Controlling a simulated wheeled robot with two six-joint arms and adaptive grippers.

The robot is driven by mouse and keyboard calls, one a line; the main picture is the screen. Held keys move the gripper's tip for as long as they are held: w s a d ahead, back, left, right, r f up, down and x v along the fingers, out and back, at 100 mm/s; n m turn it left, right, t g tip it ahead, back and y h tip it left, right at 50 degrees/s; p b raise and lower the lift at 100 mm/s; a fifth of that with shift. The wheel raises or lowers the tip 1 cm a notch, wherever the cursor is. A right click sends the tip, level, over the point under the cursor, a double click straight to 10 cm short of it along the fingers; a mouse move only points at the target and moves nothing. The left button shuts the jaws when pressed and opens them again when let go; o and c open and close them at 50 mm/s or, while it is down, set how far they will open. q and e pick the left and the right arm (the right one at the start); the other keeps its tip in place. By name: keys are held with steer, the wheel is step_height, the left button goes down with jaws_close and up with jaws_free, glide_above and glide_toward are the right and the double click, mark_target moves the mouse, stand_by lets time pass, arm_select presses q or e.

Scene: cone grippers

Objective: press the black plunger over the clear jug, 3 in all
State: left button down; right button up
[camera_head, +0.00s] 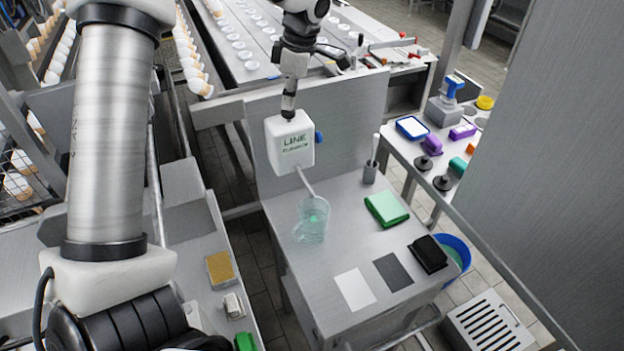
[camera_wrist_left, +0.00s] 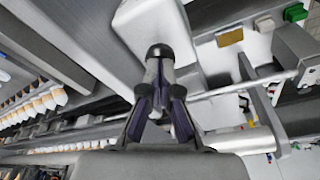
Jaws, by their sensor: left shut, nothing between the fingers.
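The white dispenser (camera_head: 291,145), marked "LINE CLEANER", is fixed to a grey upright panel, and its spout (camera_head: 306,183) points down at the clear jug (camera_head: 312,224). The jug stands on the metal table and has a green-blue tint. The black plunger (camera_head: 288,114) rises from the top of the dispenser. My left gripper (camera_head: 290,88) is shut and points down right above the plunger; I cannot tell whether it touches. In the left wrist view its fingertips (camera_wrist_left: 158,54) meet before the white dispenser (camera_wrist_left: 145,25), and hide most of the plunger. My right gripper is out of view.
A brush holder (camera_head: 370,173) stands behind. A blue bucket (camera_head: 457,250) is beside the table. A yellow sponge (camera_head: 220,269) lies on the left counter.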

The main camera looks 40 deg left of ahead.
arm_select(q)
steer(key=shift+f, duration=0.1)
steer(key=shift+r+p, duration=1.35)
steer(key=shift+r, duration=0.25)
step_height(320, 180, up, 6)
steer(key=p, duration=0.4)
steer(key=shift+p, duration=0.4)
